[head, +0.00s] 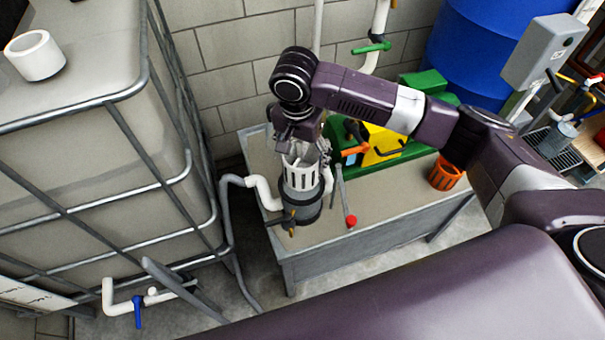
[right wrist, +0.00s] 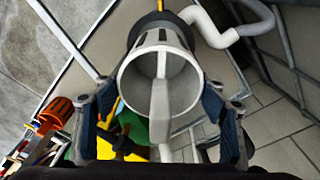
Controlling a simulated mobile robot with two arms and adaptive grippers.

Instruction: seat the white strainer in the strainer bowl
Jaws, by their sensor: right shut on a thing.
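The white strainer (head: 299,177), a slotted cup with a bar handle, is upright under my right gripper (head: 301,143). My right gripper is shut on it, and its fingers show on both sides of the strainer (right wrist: 160,85) in the right wrist view (right wrist: 160,108). The strainer bowl (head: 300,207) is a grey upright cylinder on the bench, directly below the strainer. The strainer's lower end overlaps the bowl's mouth in the head view; how deep it sits is hidden. In the right wrist view the bowl's dark rim (right wrist: 135,32) shows behind the strainer. My left gripper is out of view.
A lever with a red ball (head: 350,221) stands right of the bowl. A white pipe (head: 262,194) joins its left side. An orange basket (head: 445,174) and green-yellow machinery (head: 384,143) are on the bench (head: 385,205). A caged tank (head: 85,170) stands left.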

